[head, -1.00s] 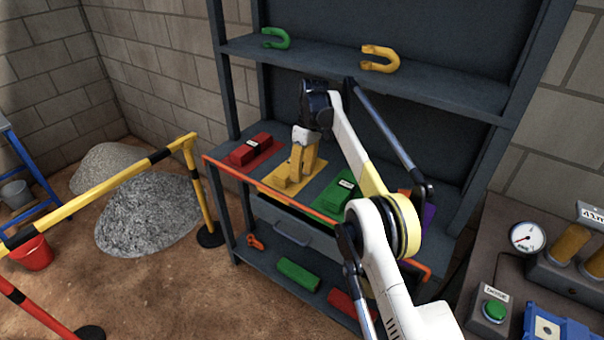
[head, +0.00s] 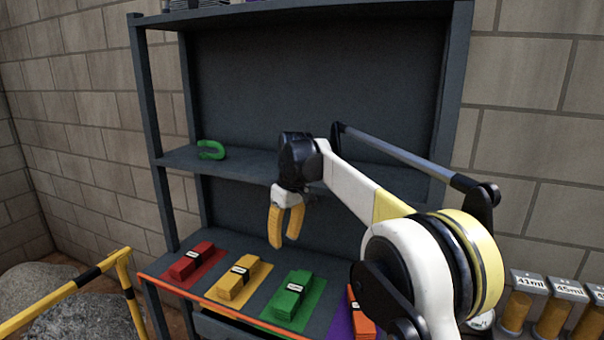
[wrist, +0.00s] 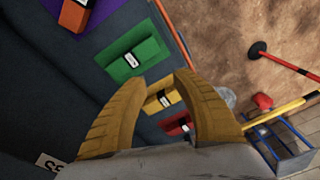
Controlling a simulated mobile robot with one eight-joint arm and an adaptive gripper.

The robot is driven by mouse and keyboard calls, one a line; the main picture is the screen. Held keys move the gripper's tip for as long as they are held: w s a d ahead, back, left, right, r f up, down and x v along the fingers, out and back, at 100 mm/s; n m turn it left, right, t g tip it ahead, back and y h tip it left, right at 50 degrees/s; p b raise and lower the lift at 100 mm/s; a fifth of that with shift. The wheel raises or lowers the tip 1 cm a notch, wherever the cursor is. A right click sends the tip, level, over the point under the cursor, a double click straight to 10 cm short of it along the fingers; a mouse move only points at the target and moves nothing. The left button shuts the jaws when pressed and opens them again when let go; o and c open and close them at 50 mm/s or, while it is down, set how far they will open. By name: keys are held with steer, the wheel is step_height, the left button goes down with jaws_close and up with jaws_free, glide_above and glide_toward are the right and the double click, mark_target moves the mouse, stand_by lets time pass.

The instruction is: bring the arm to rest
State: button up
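My gripper (head: 283,243) hangs in the air in front of the shelf, above the row of coloured blocks. In the wrist view my gripper (wrist: 160,95) has its two yellow fingers spread apart with nothing between the tips. Below it on the bench shelf, a yellow block (head: 237,283) lies on a yellow mat. It shows beyond the fingers in the wrist view (wrist: 160,101). My arm reaches in from the lower right and touches nothing that I can see.
A red block (head: 190,261), a green block (head: 292,295) and an orange block (head: 361,318) lie on the same level. A green horseshoe shape (head: 211,150) sits on the upper shelf. A yellow and black barrier (head: 75,290) stands at left. Labelled cylinders (head: 553,317) stand at right.

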steer(key=s+d+r+m+t, duration=0.2)
steer(key=s+d+r+m, duration=0.15)
steer(key=s+d, duration=0.5)
steer(key=s+d+r+m+t, duration=0.15)
steer(key=s+d+r, duration=0.25)
steer(key=s+d, duration=0.4)
steer(key=s+d+f+m+t, duration=0.1)
steer(key=s+d+f, duration=0.1)
steer(key=s, duration=0.4)
steer(key=s+d+f+m+t+h, duration=0.1)
steer(key=s+d+f+m, duration=0.1)
steer(key=s+f, duration=0.3)
steer(key=s+d+f+m+t, duration=0.1)
steer(key=s+d+f, duration=0.2)
steer(key=s, duration=0.5)
steer(key=shift+s+d+f+h, duration=0.15)
steer(key=shift+d+f+h, duration=0.1)
steer(key=shift+f+h, duration=0.05)
